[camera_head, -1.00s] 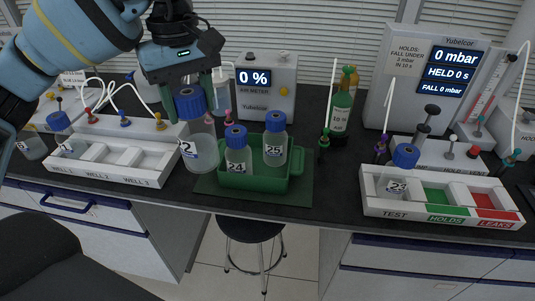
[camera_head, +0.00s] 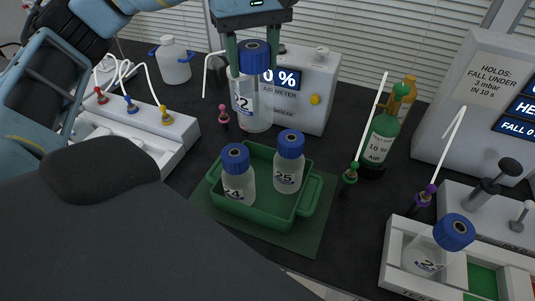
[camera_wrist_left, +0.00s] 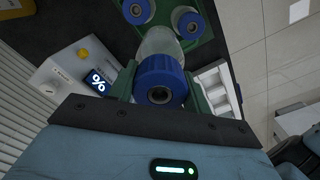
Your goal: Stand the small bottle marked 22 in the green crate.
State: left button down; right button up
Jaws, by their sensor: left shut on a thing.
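My left gripper (camera_head: 254,62) is shut on a small clear bottle (camera_head: 252,110) with a blue cap, held upright. A 2 shows on its label; the rest is partly hidden. The bottle hangs behind the green crate (camera_head: 250,217), in front of the air meter, apart from the crate. The crate sits on a dark green mat (camera_head: 317,222). Bottle 24 (camera_head: 238,188) stands in its left part and bottle 25 (camera_head: 287,178) in its back right part. The wrist view shows the held bottle's cap (camera_wrist_left: 160,80) between the fingers, with the crate (camera_wrist_left: 207,42) beyond. My right gripper is out of view.
The air meter (camera_head: 313,98) stands behind. Green (camera_head: 381,140) and amber (camera_head: 407,92) bottles stand at right. A bottle (camera_head: 428,252) stands in the white test tray (camera_head: 393,245). The crate's front right part is free.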

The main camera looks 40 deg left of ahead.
pick_arm(q)
jog(key=b, duration=0.1)
send_over(255, 121)
jog(key=w+a, duration=0.2)
jog(key=w, duration=0.1)
jog(key=f, duration=0.5)
jog(key=shift+s+a+f, duration=0.1)
jog(key=shift+s, duration=0.1)
notch_tip(255, 121, down, 8)
jog(key=shift+r+b, duration=0.1)
jog(key=shift+b, duration=0.2)
jog(key=shift+f, duration=0.4)
notch_tip(255, 121, down, 4)
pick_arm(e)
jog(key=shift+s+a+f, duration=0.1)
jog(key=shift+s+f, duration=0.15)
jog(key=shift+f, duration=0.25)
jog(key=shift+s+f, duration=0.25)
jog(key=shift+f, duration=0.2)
pick_arm(q)
jog(key=shift+f, duration=0.2)
jog(key=c, duration=0.7)
grip_release()
jog(key=shift+o, duration=0.2)
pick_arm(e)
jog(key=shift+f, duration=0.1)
